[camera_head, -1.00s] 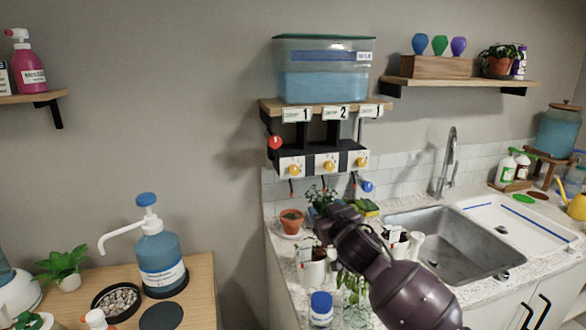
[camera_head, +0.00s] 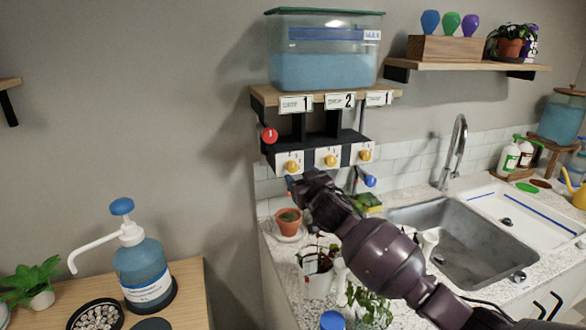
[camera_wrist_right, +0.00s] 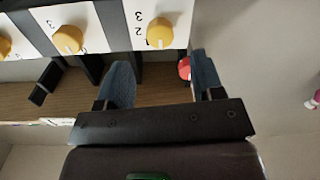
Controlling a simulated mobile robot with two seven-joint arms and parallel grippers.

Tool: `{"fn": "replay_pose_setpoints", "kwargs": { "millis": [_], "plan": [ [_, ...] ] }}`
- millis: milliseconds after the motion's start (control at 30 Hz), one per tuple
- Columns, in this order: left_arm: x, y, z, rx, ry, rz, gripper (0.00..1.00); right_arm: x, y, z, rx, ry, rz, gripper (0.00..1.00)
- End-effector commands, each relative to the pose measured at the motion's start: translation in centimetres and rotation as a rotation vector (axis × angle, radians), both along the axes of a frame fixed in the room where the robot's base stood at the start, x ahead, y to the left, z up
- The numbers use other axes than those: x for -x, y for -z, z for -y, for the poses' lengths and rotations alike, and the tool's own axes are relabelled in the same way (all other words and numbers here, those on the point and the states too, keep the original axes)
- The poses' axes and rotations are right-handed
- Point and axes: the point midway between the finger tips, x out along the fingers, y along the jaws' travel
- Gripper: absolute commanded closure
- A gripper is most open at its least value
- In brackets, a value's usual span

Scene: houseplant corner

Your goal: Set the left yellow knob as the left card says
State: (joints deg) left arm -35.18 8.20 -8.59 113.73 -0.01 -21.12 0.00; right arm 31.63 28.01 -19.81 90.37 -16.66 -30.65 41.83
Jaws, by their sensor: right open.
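My right gripper (camera_head: 303,183) is just below this knob in the head view. In the wrist view its two fingers (camera_wrist_right: 160,75) are apart, with nothing between them, and the knob lies beyond their tips. My left gripper is out of view.
The middle knob (camera_head: 330,160) and right knob (camera_head: 365,155) are close beside it. A red ball (camera_head: 269,135) is at the left end of the black bracket. A water tank (camera_head: 324,66) stands on the shelf above. Potted plants and a sink (camera_head: 445,240) are below.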

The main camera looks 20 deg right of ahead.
Motion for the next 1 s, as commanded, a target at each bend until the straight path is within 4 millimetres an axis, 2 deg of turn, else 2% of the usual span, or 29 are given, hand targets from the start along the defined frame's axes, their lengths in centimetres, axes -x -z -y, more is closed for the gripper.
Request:
{"fn": "replay_pose_setpoints", "kwargs": {
  "millis": [300,500,967,1000],
  "plan": [
    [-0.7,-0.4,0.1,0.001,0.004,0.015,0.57,-4.3,0.0,-0.3,0.002,0.001,-0.001,0.39],
    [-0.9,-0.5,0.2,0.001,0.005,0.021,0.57,-6.0,0.0,-0.4,0.001,0.001,0.000,0.39],
    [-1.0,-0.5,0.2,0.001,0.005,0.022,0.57,-6.6,0.0,-0.4,0.001,0.000,0.000,0.39],
    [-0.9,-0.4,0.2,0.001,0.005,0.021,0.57,-6.6,0.0,-0.4,0.001,0.000,0.000,0.43]
  ]
}}
